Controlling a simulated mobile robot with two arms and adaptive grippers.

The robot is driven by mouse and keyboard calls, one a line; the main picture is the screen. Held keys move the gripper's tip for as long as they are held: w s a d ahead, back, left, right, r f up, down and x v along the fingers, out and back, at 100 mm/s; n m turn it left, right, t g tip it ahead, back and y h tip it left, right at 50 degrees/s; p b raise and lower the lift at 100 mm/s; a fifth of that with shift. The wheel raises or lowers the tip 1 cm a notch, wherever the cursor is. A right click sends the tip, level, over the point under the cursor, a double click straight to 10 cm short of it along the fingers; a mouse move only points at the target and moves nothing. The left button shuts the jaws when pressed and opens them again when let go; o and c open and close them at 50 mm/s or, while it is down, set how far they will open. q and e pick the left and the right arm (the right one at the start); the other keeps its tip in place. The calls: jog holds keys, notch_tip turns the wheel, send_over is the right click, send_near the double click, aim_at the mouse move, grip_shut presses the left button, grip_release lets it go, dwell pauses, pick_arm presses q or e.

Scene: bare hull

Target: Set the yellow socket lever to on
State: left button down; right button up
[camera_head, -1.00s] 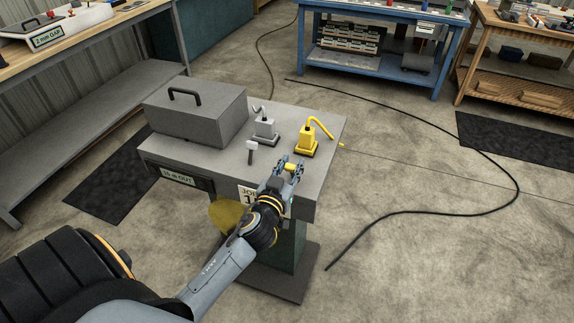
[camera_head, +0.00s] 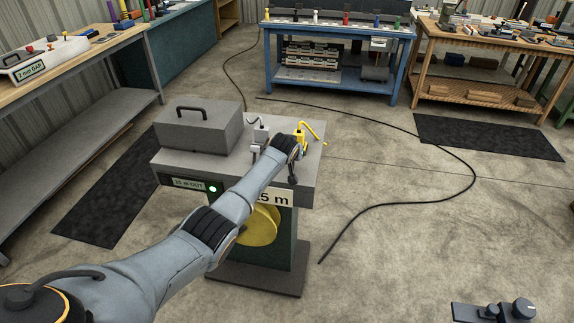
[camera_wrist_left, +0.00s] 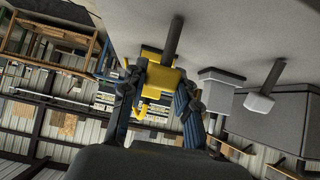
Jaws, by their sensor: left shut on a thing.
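The yellow lever has a grey stem and a yellow handle (camera_wrist_left: 163,80), seen in the left wrist view. My left gripper (camera_wrist_left: 158,96) is shut on that handle, with a finger on each side.
A white-handled lever (camera_wrist_left: 260,102) and a grey socket (camera_wrist_left: 217,88) stand beside the yellow pair. A grey box (camera_head: 198,130) fills the pedestal's left side. A green light (camera_head: 212,189) glows on its front. A black cable (camera_head: 440,197) crosses the floor.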

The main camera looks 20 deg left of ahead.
pick_arm(q)
jog(key=shift+w+f+g+b, duration=0.25)
jog(key=shift+g+b, duration=0.1)
jog(key=shift+g, duration=0.15)
jog(key=shift+w+a+g+b, duration=0.1)
jog(key=shift+w+g+b, duration=0.05)
jog(key=shift+g+b, duration=0.2)
pick_arm(e)
jog(key=shift+w+a+f, duration=0.15)
jog(key=shift+w+f, duration=0.65)
jog(key=shift+w, duration=0.1)
jog(key=shift+s, duration=0.35)
pick_arm(q)
jog(key=c, duration=1)
grip_release()
jog(key=shift+w+f, duration=0.1)
jog(key=shift+w, duration=0.05)
jog(key=shift+o, duration=0.2)
jog(key=shift+v, duration=0.8)
jog(key=v, duration=1)
jog(key=shift+a+r, duration=0.15)
jog(key=shift+r, duration=0.1)
pick_arm(e)
jog(key=shift+w, duration=0.1)
